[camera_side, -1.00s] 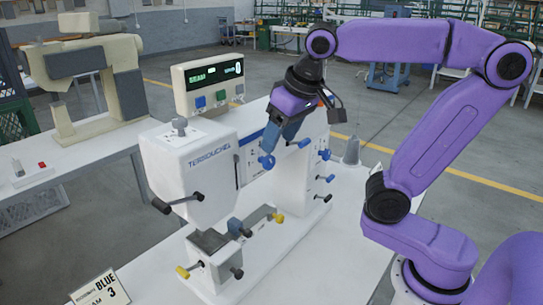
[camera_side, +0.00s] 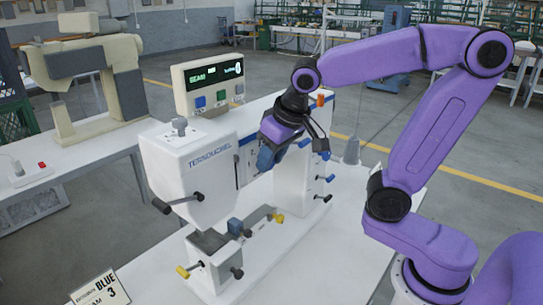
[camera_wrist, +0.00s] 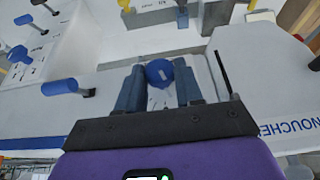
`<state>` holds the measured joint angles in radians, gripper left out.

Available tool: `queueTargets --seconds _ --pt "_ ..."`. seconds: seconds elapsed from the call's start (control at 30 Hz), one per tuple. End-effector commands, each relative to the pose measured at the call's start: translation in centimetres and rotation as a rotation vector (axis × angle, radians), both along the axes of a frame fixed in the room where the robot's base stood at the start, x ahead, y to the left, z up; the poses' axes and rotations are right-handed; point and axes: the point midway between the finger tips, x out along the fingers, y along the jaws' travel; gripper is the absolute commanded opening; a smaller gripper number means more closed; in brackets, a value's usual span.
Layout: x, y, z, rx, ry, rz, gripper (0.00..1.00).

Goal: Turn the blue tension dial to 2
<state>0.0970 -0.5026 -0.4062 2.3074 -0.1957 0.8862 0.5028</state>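The blue tension dial (camera_wrist: 159,72) is a round knob with a short white mark, on the white face of the press (camera_side: 185,170). In the wrist view it lies between the tips of my gripper's two blue-grey fingers (camera_wrist: 160,75), with their inner faces right at its edges. Whether they touch or grip it I cannot tell. The dial's number scale is not readable.
Other blue-tipped levers (camera_wrist: 62,87) stick out left of my fingers in the wrist view. A display box (camera_side: 210,82) with coloured buttons stands behind the press. A card (camera_side: 101,290) at front left reads "BLUE" and "3". The table right of the press is clear.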

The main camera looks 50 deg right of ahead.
Motion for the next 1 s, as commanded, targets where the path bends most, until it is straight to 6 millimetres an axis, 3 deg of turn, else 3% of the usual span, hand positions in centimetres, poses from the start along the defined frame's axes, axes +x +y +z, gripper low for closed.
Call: queueTargets --seconds 0.27,0.7,1.0 --pt "-0.02 0.22 -0.03 -0.052 0.003 0.006 0.05" --pt "-0.05 0.75 -0.21 -0.365 0.004 0.004 0.05" --pt "-0.03 0.72 -0.14 -0.420 0.000 -0.001 0.05"
